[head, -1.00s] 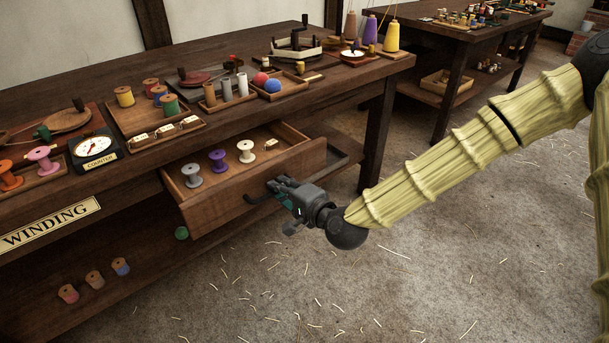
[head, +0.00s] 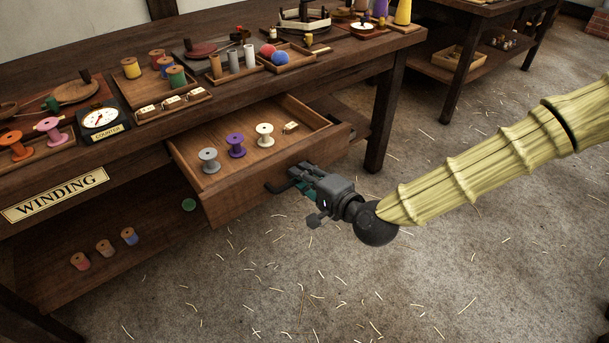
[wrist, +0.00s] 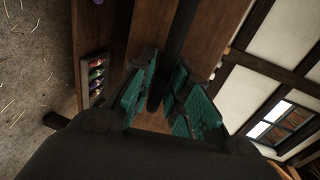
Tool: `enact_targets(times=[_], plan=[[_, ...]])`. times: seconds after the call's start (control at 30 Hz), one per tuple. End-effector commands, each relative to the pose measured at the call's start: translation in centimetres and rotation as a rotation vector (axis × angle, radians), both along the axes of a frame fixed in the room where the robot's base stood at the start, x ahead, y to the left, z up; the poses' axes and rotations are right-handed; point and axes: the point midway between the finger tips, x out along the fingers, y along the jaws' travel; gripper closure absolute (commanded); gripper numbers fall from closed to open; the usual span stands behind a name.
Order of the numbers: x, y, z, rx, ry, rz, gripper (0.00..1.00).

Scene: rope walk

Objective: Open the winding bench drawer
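The winding bench drawer (head: 238,189) stands pulled out from under the bench top, with its inside in view. It holds a grey spool (head: 209,160), a purple spool (head: 236,146), a cream spool (head: 265,135) and a small tag-like block (head: 290,127). A dark bar handle (head: 276,188) is on the drawer front. My gripper (head: 300,178) is at this handle. In the wrist view, the teal-padded fingers of my gripper (wrist: 165,98) lie on both sides of the dark handle bar (wrist: 181,35), closed around it. The exact finger contact is partly hidden.
The winding bench (head: 130,170) carries spools, trays and a counter (head: 101,118) on top. Several spools sit on its lower shelf (head: 150,265). A second bench (head: 449,37) stands at the back right. The floor (head: 330,290) in front is open, with scattered straw.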

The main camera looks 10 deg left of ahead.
Motion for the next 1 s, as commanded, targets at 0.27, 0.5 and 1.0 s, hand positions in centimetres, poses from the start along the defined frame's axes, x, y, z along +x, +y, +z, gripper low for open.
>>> enact_targets(times=[0.27, 0.5, 1.0], plan=[[0.0, 0.0, 0.0, 0.000, 0.000, -0.001, 0.79], [-0.9, -1.4, 0.4, 0.000, 0.000, -0.002, 0.79], [-4.3, -5.7, 1.5, 0.000, 0.001, -0.001, 0.79]])
